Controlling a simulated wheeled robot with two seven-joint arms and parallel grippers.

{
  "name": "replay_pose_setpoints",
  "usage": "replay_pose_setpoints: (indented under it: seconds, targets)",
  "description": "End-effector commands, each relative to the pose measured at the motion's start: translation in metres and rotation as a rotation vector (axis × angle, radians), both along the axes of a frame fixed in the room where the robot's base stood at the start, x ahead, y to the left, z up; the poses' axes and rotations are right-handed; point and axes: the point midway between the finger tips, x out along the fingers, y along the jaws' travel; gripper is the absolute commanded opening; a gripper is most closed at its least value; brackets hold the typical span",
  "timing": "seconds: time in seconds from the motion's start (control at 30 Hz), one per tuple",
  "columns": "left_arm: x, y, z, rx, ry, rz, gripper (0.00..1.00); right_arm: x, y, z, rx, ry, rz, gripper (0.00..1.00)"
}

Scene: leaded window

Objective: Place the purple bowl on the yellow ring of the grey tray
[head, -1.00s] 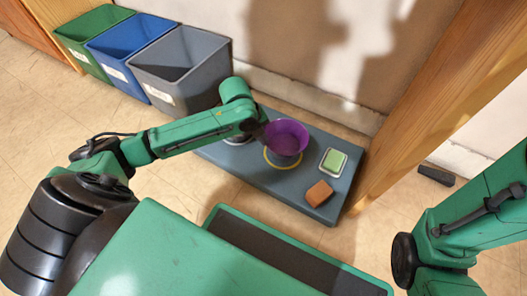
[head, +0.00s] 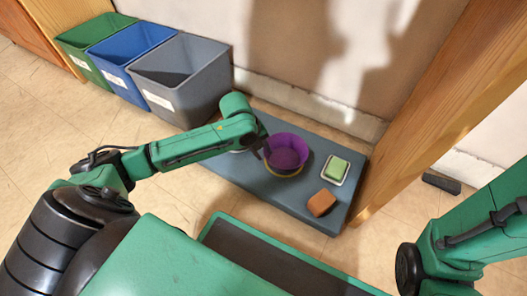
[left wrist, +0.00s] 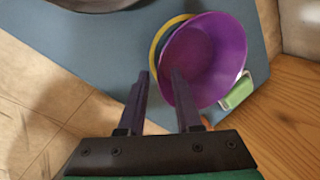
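The purple bowl (head: 287,151) stands upright over the yellow ring (head: 284,174) on the grey tray (head: 245,181). Part of the ring shows at the bowl's near edge. In the left wrist view the bowl (left wrist: 215,55) covers most of the ring (left wrist: 158,42), which shows along its left side. My left gripper (head: 264,151) is at the bowl's left rim. In the left wrist view its fingers (left wrist: 160,76) are apart, with the bowl's edge reaching between them. Whether a finger touches the bowl I cannot tell. My right gripper is out of view.
A green block in a pale dish (head: 335,169) and an orange-brown block (head: 321,203) lie on the tray's right part. A round dish (left wrist: 95,3) is left of the bowl, mostly hidden. Green, blue and grey bins (head: 180,98) stand behind left. A wooden post (head: 425,115) rises at right.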

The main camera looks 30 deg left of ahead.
Motion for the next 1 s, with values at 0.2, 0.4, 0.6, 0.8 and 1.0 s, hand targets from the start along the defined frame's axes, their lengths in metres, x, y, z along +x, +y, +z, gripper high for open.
replay_pose_setpoints:
  seconds: [0.2, 0.4, 0.6, 0.8, 1.0]
  targets:
    - [-0.012, 0.012, 0.066, 0.004, -0.002, 0.000, 0.33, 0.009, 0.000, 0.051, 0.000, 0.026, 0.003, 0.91]
    - [-0.023, 0.020, 0.105, 0.001, -0.001, 0.000, 0.33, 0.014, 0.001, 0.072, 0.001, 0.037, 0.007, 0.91]
    - [-0.026, 0.022, 0.110, -0.002, 0.000, 0.001, 0.33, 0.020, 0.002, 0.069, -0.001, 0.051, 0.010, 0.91]
    - [-0.026, 0.022, 0.109, -0.001, -0.001, 0.001, 0.33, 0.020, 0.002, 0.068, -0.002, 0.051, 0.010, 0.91]
    - [-0.026, 0.022, 0.109, -0.001, -0.001, 0.000, 0.33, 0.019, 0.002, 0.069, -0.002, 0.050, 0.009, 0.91]
